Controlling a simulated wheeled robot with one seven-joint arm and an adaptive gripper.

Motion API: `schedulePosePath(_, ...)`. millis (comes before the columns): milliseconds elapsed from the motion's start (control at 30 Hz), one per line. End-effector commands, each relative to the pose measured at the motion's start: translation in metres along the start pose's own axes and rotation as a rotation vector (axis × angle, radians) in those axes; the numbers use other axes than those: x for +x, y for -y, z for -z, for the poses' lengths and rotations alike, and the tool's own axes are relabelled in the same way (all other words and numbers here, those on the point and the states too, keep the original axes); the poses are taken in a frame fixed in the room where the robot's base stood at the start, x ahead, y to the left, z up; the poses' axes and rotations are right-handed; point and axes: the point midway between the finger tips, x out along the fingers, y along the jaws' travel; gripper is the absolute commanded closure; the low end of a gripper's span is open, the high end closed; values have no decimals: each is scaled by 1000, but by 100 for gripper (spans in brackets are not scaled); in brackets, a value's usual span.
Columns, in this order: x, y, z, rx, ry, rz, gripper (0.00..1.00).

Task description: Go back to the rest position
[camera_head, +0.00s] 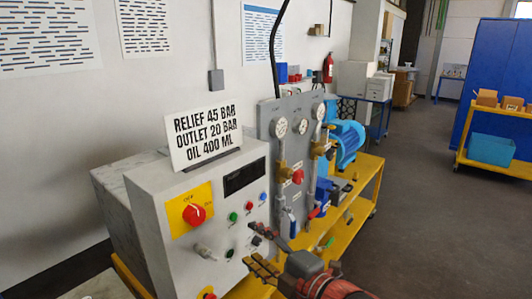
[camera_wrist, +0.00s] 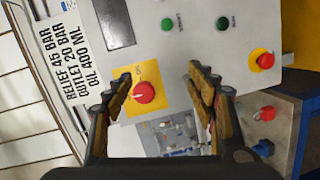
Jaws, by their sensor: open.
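My gripper (camera_head: 257,249) is at the lower middle of the head view, in front of the grey control box (camera_head: 150,215). In the wrist view my gripper (camera_wrist: 160,84) is open, with a brown-padded finger on each side and nothing held between them. Between the fingers, beyond them, shows the red rotary knob (camera_wrist: 144,92) on its yellow plate. The same knob (camera_head: 194,214) shows in the head view, left of my gripper and apart from it. I cannot tell the exact gap to the panel.
A sign (camera_head: 205,136) stands on the box. A gauge panel (camera_head: 267,118) with valves and a blue motor (camera_head: 347,141) stand on the yellow cart (camera_head: 368,172) behind. A red stop button (camera_wrist: 265,60) is on the panel. The floor (camera_head: 440,220) at right is clear.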

Motion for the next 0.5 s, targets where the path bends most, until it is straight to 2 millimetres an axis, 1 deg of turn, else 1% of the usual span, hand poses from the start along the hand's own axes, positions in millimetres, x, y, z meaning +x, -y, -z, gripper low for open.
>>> schedulePosePath(33,-3,12,-23,80,90,36,43)
schedulePosePath(100,-13,27,-55,207,230,77,43)
schedulePosePath(167,-27,38,-80,320,349,103,43)
schedulePosePath(200,-39,45,-94,397,429,117,43)
schedulePosePath(267,-60,56,-113,515,547,134,43)
schedulePosePath(300,-76,64,-123,596,625,144,43)
schedulePosePath(367,-102,76,-133,720,738,155,43)
schedulePosePath(400,-120,84,-137,803,810,161,43)
schedulePosePath(467,-147,96,-138,932,915,170,43)
schedulePosePath(500,-166,103,-135,1018,981,176,43)
